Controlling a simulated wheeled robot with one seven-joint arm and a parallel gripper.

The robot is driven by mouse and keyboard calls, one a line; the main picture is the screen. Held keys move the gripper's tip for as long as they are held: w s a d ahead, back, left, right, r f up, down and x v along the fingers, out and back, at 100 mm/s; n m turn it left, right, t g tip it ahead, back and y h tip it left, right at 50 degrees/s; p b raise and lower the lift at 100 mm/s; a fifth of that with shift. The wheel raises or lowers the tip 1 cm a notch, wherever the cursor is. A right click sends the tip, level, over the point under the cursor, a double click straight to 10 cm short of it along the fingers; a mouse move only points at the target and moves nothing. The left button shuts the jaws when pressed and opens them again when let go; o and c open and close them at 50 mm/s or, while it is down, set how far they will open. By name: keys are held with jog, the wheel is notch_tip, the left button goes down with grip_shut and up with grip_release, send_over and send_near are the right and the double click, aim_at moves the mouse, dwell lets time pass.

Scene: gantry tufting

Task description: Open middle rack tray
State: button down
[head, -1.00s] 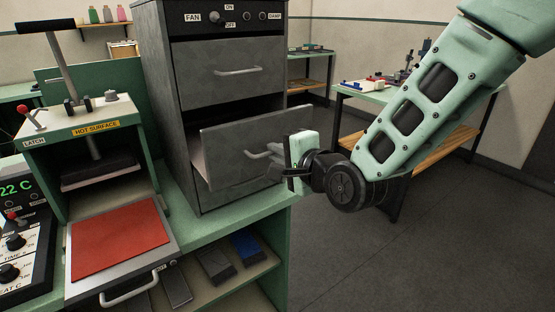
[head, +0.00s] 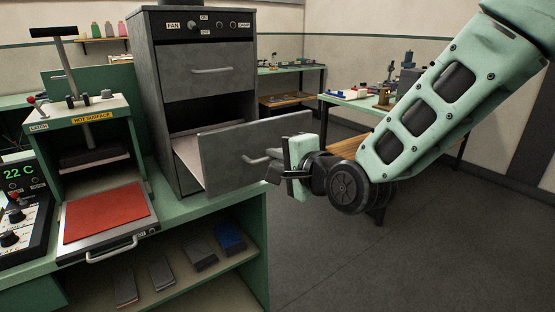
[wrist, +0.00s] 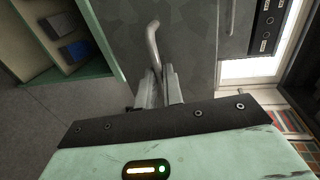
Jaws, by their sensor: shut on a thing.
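The grey rack cabinet (head: 205,105) stands on the green bench. Its middle tray (head: 240,155) is pulled well out, and the light inside of the tray shows behind its front panel. My gripper (head: 276,170) is shut on the tray's bar handle (head: 258,158), at the right part of the panel. In the wrist view the two fingers (wrist: 160,88) close around the lower end of the handle (wrist: 154,45). The upper tray (head: 210,70) is shut. The panel of the middle tray hides most of what lies below it.
A press with a red pad (head: 105,213) on its pull-out plate stands left of the cabinet. Several blocks lie on the shelf (head: 185,285) under the bench. A table (head: 355,105) with small items stands behind my arm. The floor (head: 400,250) at right is clear.

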jog(key=c, duration=1.5)
grip_release()
jog(key=shift+c, duration=0.2)
jog(key=b+v, duration=0.6)
jog(key=v, duration=0.6)
